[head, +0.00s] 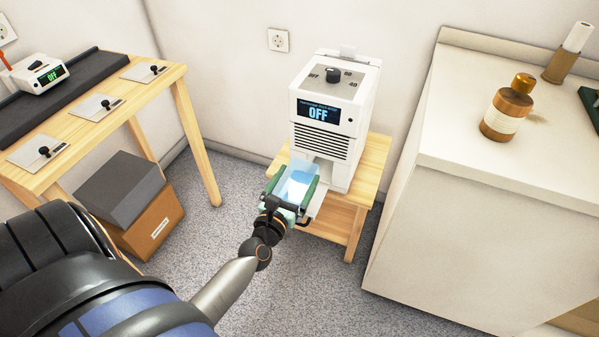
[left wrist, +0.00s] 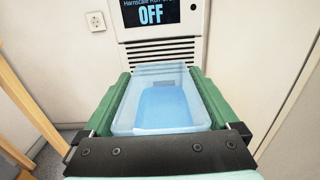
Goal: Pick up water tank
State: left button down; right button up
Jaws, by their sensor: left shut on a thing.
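The water tank (head: 296,184) is a clear, light-blue open box with blue water inside. It is just in front of the white machine (head: 336,110), whose screen reads OFF. My left gripper (head: 290,195) is shut on the tank, with its green fingers along the two sides. In the left wrist view the tank (left wrist: 165,100) sits between the green fingers, below the machine's vent slots. Whether the tank's far end is still inside the machine is hard to tell. My right gripper is not in view.
The machine stands on a small wooden table (head: 376,160). A white cabinet (head: 480,190) with a brown bottle (head: 507,105) is at the right. A wooden bench (head: 172,82) is at the left, with a grey box (head: 120,187) and a brown box below. Grey floor is clear between.

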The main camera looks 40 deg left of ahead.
pick_arm(q)
jog(key=shift+s+d+r+p, duration=0.2)
jog(key=shift+s+r, duration=0.1)
jog(key=shift+s, duration=0.3)
jog(key=shift+s+d+r+p, duration=0.15)
jog(key=shift+s+r, duration=0.2)
jog(key=shift+s, duration=0.3)
jog(key=shift+s+d+r+p, duration=0.1)
jog(key=shift+s+r+p, duration=0.15)
jog(key=shift+s, duration=0.35)
jog(key=shift+r, duration=0.15)
